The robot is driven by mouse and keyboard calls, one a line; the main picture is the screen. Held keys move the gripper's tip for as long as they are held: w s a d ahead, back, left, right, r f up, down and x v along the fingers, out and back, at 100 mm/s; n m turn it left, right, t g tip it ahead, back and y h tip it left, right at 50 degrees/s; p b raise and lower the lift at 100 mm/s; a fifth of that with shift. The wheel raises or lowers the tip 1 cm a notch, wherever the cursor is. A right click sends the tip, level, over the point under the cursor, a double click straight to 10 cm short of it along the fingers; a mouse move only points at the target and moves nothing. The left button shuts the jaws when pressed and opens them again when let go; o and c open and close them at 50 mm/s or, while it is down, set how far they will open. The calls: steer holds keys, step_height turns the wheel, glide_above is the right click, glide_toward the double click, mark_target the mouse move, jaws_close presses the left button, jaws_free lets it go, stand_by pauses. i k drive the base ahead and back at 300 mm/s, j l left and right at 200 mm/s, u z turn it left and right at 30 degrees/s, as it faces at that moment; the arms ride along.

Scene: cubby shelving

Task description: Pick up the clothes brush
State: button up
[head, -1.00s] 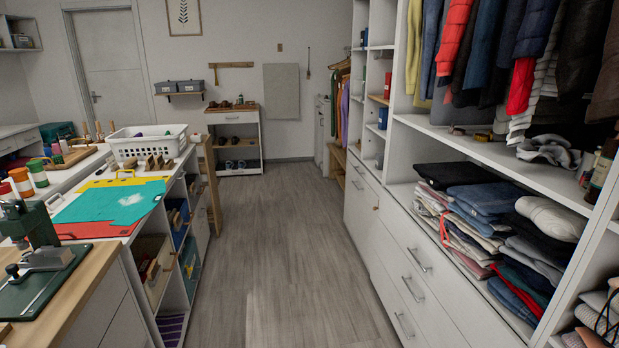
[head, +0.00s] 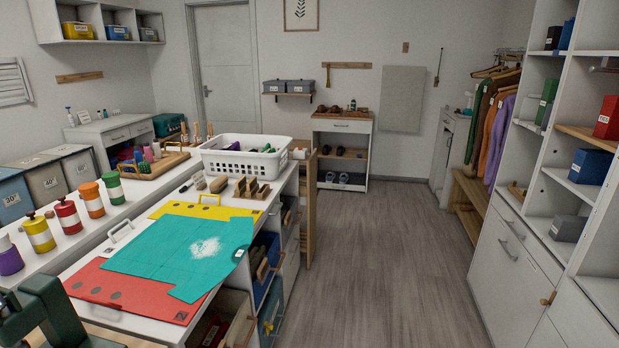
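I cannot single out the clothes brush with certainty. Several small wooden brush-like pieces (head: 251,189) stand in a row on the left counter, in front of the white basket (head: 243,160). A rounded tan piece (head: 219,184) lies just left of them, and it may be a brush. Small brown items (head: 333,109) sit on top of the far white cabinet, too small to tell apart. My gripper is not in view.
Teal, yellow and red sheets (head: 180,250) cover the near left counter (head: 84,262). Colored bottles (head: 67,215) stand along its left side. A dark green device (head: 50,315) is at bottom left. Cubby shelving (head: 556,170) lines the right. The grey floor (head: 400,255) between is clear.

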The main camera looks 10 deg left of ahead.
mark_target(215, 187)
steer(key=i+u, duration=0.1)
steer(key=i, duration=0.8)
steer(key=i+l+u, duration=0.1)
steer(key=i, duration=0.85)
steer(key=i+l+u, duration=0.1)
steer(key=i+u, duration=0.3)
steer(key=i+l+u, duration=0.25)
steer(key=i+u, duration=0.2)
steer(key=i+l+u, duration=0.85)
steer(key=k, duration=0.1)
